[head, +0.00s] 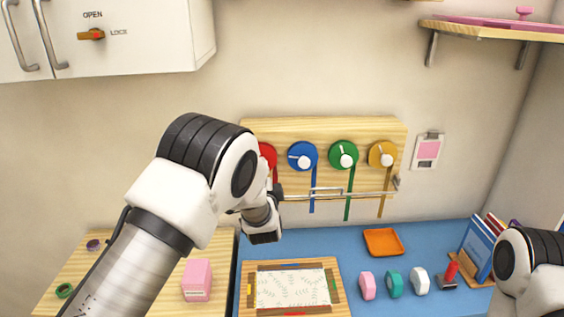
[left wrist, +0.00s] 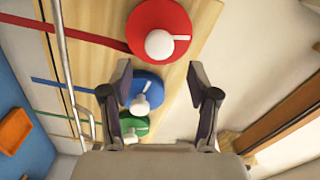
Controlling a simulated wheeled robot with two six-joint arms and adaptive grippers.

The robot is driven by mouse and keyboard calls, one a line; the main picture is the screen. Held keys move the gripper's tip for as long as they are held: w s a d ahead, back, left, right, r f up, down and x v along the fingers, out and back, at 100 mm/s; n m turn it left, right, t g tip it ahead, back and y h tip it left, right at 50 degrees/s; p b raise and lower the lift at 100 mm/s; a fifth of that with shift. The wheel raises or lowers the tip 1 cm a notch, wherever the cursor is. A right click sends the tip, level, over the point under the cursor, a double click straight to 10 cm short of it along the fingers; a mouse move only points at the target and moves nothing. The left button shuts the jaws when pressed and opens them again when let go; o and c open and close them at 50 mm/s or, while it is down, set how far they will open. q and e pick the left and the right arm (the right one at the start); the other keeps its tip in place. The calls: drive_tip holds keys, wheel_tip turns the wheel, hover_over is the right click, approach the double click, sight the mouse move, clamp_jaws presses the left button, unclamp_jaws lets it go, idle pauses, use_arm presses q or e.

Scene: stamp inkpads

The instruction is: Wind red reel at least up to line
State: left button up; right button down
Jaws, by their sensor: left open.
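The red reel (head: 269,153) is on the wooden wall board (head: 375,128), left of the other reels and partly hidden by my left arm in the head view. The left wrist view shows the red reel (left wrist: 172,14) whole, with a white knob and a short white crank pointing right in the picture. Its red ribbon (left wrist: 75,35) runs left, under a metal rail (left wrist: 72,85). My left gripper (left wrist: 160,80) is open and empty, its fingers pointing at the board, with the white knob ahead of the gap. No contact shows. My right gripper is out of view.
Blue (head: 302,155), green (head: 343,155) and yellow (head: 382,154) reels sit right of the red one, ribbons hanging past the rail. Below are an orange tray (head: 383,242), a framed board (head: 250,308) and small coloured items. My right arm shows at bottom right.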

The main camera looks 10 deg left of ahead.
use_arm(q)
drive_tip(key=p+x, duration=0.1)
drive_tip(key=x, duration=0.1)
drive_tip(key=p+x, duration=0.1)
drive_tip(key=x, duration=0.2)
drive_tip(key=shift+w+a+f, duration=0.1)
drive_tip(key=shift+w+a, duration=0.05)
drive_tip(key=shift+a, duration=0.3)
drive_tip(key=shift+w+d, duration=0.15)
drive_tip(key=shift+w, duration=0.2)
drive_tip(key=c, duration=1.2)
drive_tip(key=shift+o, duration=0.2)
drive_tip(key=shift+f, duration=0.1)
